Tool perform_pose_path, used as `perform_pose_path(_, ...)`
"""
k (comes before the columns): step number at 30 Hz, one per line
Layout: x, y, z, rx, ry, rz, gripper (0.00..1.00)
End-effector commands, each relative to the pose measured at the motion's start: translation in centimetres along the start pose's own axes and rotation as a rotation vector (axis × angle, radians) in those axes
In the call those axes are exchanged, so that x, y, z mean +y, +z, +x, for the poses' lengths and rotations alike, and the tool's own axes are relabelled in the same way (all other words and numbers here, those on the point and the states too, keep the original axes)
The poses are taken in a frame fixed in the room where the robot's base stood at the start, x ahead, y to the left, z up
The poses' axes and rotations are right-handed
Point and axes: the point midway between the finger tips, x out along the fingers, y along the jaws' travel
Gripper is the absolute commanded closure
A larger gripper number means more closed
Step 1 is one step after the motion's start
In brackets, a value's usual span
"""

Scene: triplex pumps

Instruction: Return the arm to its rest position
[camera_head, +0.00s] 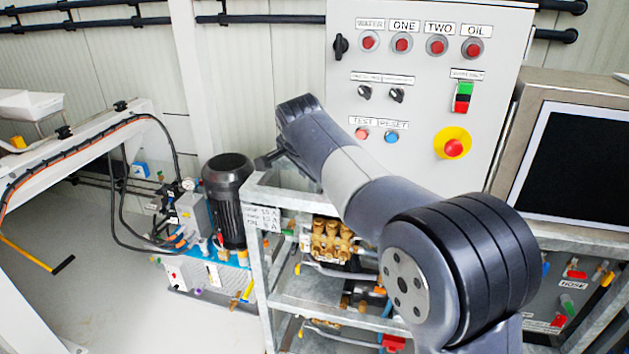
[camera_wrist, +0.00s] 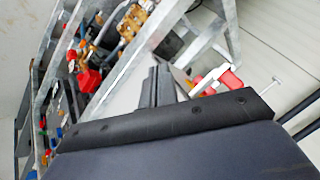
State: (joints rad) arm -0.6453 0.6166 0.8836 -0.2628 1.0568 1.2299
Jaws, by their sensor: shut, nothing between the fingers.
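My arm reaches up and to the left across the head view, in front of the metal rack and the control panel (camera_head: 420,130). My gripper (camera_head: 264,162) is at its far end, near the rack's upper left corner, pointing left and down. In the wrist view my gripper (camera_wrist: 165,82) shows dark fingers close together, shut and empty. I cannot tell whether it touches the rack.
The metal rack (camera_head: 262,300) holds brass pumps (camera_head: 331,240). A black motor (camera_head: 228,190) stands left of it. A monitor (camera_head: 575,165) is at the right. The panel carries several buttons and a red emergency stop (camera_head: 453,147).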

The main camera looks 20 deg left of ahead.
Motion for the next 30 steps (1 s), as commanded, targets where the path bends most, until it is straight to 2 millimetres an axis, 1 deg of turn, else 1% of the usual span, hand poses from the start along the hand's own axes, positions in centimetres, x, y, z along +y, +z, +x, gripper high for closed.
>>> perform_pose_path(3, -0.5, 0.2, -0.8, 0.000, 0.000, 0.000, 1.00)
perform_pose_path(6, -0.6, 0.3, -1.1, 0.000, 0.000, 0.000, 1.00)
perform_pose_path(17, -0.4, 0.2, -0.9, -0.001, 0.002, 0.000, 1.00)
perform_pose_path(20, 0.0, 0.0, -0.1, -0.001, 0.003, 0.000, 1.00)
perform_pose_path(23, 0.7, -0.3, 1.1, -0.001, 0.005, 0.000, 1.00)
perform_pose_path(30, 3.0, -1.3, 5.1, -0.002, 0.006, 0.001, 1.00)
